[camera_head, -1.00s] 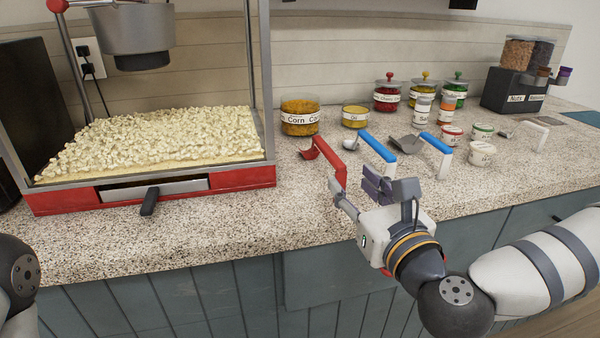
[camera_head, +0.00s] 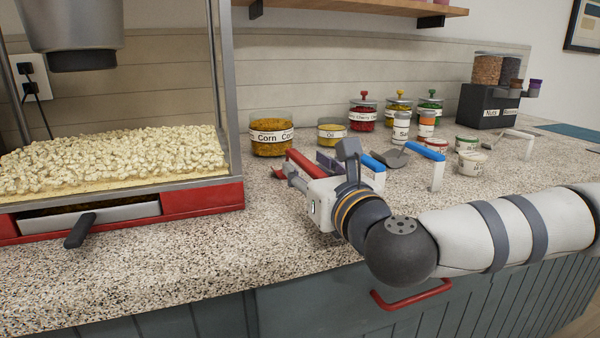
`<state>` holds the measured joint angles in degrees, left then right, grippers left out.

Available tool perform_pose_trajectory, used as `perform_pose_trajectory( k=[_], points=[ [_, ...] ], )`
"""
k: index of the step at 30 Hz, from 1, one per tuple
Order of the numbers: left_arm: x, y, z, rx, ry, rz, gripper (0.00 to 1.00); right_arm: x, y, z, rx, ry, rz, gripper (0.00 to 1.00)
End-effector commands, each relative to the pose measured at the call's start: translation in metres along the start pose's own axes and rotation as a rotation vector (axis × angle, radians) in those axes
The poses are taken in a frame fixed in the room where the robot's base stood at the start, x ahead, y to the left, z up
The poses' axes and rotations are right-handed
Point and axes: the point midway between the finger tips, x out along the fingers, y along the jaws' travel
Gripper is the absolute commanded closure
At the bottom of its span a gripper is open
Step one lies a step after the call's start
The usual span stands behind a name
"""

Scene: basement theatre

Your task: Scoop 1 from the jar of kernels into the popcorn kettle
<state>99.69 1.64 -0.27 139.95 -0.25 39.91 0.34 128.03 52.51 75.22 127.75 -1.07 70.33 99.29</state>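The jar of kernels, labelled Corn (camera_head: 271,150), stands on the counter right of the popcorn machine; no lid shows on it. The metal popcorn kettle (camera_head: 75,28) hangs at the upper left and is cut off by the frame edge. A red-handled scoop (camera_head: 302,160) stands beside the corn jar, its red bowl low at the left of its handle. My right gripper (camera_head: 307,167) is open, its fingers apart on either side of the red handle as seen from here. I cannot tell whether they touch it. My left gripper is out of view.
Popped corn (camera_head: 110,155) fills the machine's tray, above a drawer with a dark handle (camera_head: 80,231). Blue-handled scoops (camera_head: 430,152), an oil jar (camera_head: 331,137), lidded candy jars (camera_head: 363,116) and small tubs stand to the right. The front counter is clear.

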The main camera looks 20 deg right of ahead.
Motion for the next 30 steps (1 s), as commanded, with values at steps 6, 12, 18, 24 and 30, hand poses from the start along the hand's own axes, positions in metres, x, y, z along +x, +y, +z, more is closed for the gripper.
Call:
perform_pose_trajectory(
  k=[6,12,18,24,30],
  points=[
    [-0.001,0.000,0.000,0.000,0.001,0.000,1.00,0.007,0.000,0.000,0.000,0.000,0.001,0.60],
    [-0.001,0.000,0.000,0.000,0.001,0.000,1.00,0.007,0.000,0.000,0.000,0.001,0.001,0.92],
    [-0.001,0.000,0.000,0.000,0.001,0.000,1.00,0.007,0.000,0.000,0.000,0.001,0.001,1.00],
    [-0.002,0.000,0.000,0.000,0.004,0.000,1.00,0.007,0.000,0.002,-0.001,0.000,0.000,1.00],
    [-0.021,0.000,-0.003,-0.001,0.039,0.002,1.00,0.007,0.001,0.029,-0.002,-0.008,0.002,1.00]
  ],
)
